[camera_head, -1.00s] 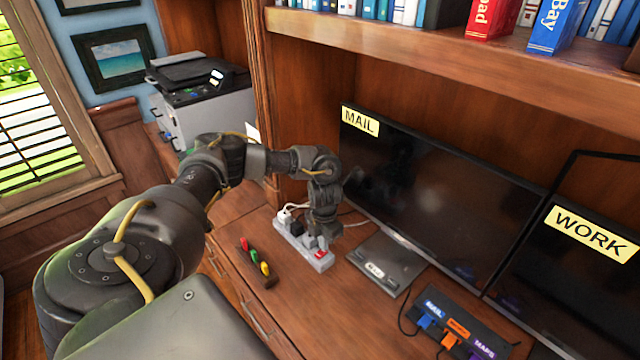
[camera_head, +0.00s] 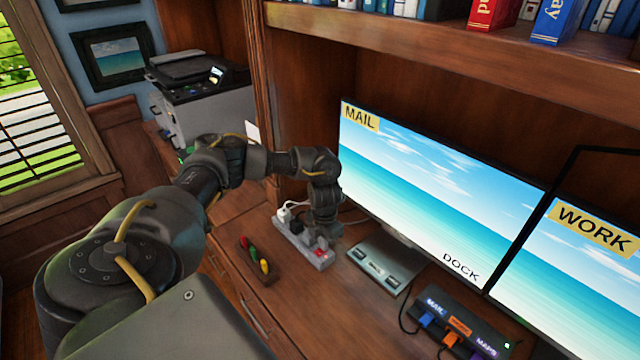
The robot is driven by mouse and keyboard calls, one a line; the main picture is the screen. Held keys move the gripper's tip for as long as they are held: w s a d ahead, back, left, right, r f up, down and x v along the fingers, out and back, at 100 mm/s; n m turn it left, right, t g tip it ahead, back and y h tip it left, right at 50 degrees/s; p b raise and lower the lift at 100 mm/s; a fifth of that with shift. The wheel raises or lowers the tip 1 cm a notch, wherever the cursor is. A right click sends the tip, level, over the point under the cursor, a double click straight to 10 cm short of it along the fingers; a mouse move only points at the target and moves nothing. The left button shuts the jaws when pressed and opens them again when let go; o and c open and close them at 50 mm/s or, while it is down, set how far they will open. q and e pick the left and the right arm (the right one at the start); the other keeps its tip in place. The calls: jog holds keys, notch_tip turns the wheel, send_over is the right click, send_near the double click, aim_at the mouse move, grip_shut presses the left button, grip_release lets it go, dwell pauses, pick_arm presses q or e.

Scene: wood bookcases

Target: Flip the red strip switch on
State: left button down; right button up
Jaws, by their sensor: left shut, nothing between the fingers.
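The power strip (camera_head: 288,236) lies on the desk at the middle of the view, with a white plug and a dark plug at its far end. Its red switch (camera_head: 319,252) is at the near right end and looks lit. My left gripper (camera_head: 322,238) is shut and empty, pointing down right at the switch. I cannot tell whether the fingertips touch it. The left arm comes in from the left and partly hides the strip. My right gripper does not show.
The MAIL monitor (camera_head: 430,200) and the WORK monitor (camera_head: 575,275) are lit with a beach picture. A grey dock (camera_head: 378,266) sits below them, and a dark hub (camera_head: 458,318) with coloured plugs stands in front. A small wooden rack (camera_head: 256,262) with coloured pieces lies left of the strip.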

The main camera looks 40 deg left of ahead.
pick_arm(q)
jog(key=shift+r, duration=0.1)
notch_tip(320, 180, up, 7)
jog(key=p, duration=0.5)
jog(key=shift+p, duration=0.4)
dwell(0.3)
